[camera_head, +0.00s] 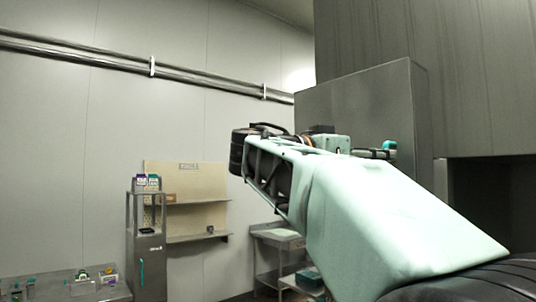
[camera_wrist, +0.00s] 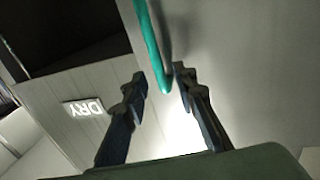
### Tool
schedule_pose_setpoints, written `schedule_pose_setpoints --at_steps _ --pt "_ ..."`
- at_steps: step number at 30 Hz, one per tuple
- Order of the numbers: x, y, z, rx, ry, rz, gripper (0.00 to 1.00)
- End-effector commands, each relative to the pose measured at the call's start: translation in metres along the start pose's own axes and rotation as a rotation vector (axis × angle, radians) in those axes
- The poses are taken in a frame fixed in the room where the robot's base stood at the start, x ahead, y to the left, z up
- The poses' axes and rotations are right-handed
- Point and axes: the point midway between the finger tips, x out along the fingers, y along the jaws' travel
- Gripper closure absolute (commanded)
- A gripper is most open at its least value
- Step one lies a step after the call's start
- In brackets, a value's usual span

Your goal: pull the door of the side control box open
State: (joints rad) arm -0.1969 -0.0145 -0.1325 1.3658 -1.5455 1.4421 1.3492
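The side control box (camera_head: 355,100) is a plain grey metal box on the right of the head view. Its front looks closed. A teal handle (camera_head: 390,145) shows on it just beyond my gripper (camera_head: 376,153). In the wrist view the teal handle (camera_wrist: 152,42) is a slim bar coming down from the top, its lower end between my two dark fingertips (camera_wrist: 160,80). The fingers are apart, with a visible gap on each side of the bar. Much of the box's lower part is hidden behind my arm.
A large grey metal housing (camera_head: 430,40) stands behind and right of the box. At the left are a metal cabinet (camera_head: 150,240) with small boxes on top, a shelf panel (camera_head: 185,180) and a low table (camera_head: 70,292).

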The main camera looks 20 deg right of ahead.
Motion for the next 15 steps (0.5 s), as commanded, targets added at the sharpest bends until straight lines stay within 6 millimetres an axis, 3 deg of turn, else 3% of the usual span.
schedule_pose_setpoints --at_steps 6,15 --pt "0.028 0.0 -0.001 -0.002 -0.001 0.0 0.74" --pt "0.034 -0.001 0.001 -0.001 -0.001 -0.002 0.74"
